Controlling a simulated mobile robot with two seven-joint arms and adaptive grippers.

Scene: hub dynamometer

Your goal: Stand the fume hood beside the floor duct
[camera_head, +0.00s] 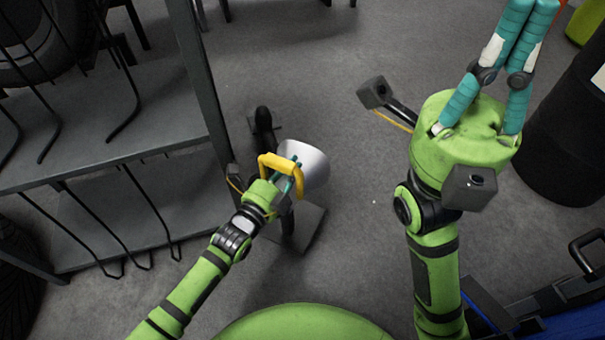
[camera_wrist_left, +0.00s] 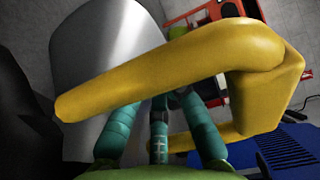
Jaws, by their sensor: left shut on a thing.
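The fume hood is a silvery cone (camera_head: 308,163) with a yellow handle (camera_head: 296,178). My left gripper (camera_head: 284,172) is shut on this handle. In the left wrist view the yellow handle (camera_wrist_left: 180,65) crosses in front of the teal fingers, with the grey cone (camera_wrist_left: 100,50) behind it. The floor duct seems to be the black upright part (camera_head: 264,120) on a grey base plate (camera_head: 308,228), partly hidden behind the hood and my left arm. I cannot tell whether hood and duct touch. My right gripper (camera_head: 532,12) points up; its fingertips reach the top edge and nothing shows in it.
A grey metal rack (camera_head: 100,140) with black hooks and a tyre (camera_head: 35,40) stands at left. A black drum (camera_head: 570,140) stands at right, above a blue item (camera_head: 565,325) with a black handle. Grey floor (camera_head: 350,120) is clear between the hood and my right arm.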

